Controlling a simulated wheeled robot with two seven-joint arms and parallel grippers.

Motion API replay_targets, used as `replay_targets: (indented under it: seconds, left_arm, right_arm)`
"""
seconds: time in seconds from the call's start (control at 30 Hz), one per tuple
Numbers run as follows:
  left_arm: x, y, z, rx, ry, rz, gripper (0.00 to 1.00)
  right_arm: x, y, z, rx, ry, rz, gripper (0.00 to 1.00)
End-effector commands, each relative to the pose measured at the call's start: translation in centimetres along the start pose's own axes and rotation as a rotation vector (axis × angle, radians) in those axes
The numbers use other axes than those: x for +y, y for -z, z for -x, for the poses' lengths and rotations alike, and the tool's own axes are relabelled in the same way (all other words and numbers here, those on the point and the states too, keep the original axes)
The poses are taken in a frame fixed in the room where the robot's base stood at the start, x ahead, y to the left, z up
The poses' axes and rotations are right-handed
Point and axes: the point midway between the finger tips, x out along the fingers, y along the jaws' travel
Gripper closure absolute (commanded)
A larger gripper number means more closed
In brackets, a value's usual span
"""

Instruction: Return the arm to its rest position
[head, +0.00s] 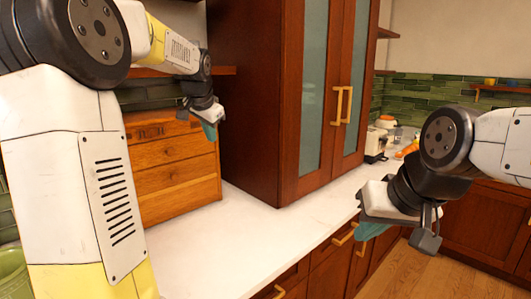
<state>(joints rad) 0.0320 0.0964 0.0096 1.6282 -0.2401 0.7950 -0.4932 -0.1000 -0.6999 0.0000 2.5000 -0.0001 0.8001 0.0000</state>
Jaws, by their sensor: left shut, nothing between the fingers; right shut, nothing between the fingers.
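My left arm comes in from the left, raised high and close to the camera. My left gripper (209,130) points down in front of the wooden drawer box, over the back of the counter. Its teal fingertips look closed and hold nothing. My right arm comes in from the right. My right gripper (368,232) points down and to the left near the counter's front edge. Its teal fingers are partly hidden by the gripper body and hold nothing that I can see.
A white counter (225,238) runs beneath, mostly bare in front. A wooden drawer box (175,175) stands on it at left. A tall cabinet (255,95) with glass doors rises from the counter. A toaster-like appliance (376,143) sits farther back. A green container (12,280) is at lower left.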

Motion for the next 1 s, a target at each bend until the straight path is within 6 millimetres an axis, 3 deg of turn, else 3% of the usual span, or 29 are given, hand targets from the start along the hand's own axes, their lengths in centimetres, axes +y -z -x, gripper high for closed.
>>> replay_targets:
  seconds: [0.03,0.2,0.33,0.5,0.7,1.0]
  left_arm:
    - [1.8,-1.3,2.2,0.011,-0.017,0.038,1.0]
    - [8.8,-7.1,7.4,0.022,-0.093,0.204,1.0]
    - [14.3,-12.3,10.1,0.022,-0.152,0.331,1.0]
    - [20.2,-18.2,11.6,0.01,-0.217,0.466,1.0]
    - [23.5,-21.6,11.8,-0.002,-0.253,0.542,1.0]
    - [23.9,-22.0,11.8,-0.004,-0.256,0.551,1.0]
  right_arm:
    - [0.0,0.0,0.0,0.0,0.0,0.0,1.0]
    - [0.0,0.0,0.0,0.0,0.0,0.0,1.0]
    - [0.0,0.0,0.0,0.0,0.0,0.0,1.0]
    - [0.0,0.0,0.0,0.0,0.0,0.0,1.0]
    - [0.0,0.0,0.0,0.0,0.0,0.0,1.0]
    - [0.0,0.0,0.0,0.0,0.0,0.0,1.0]
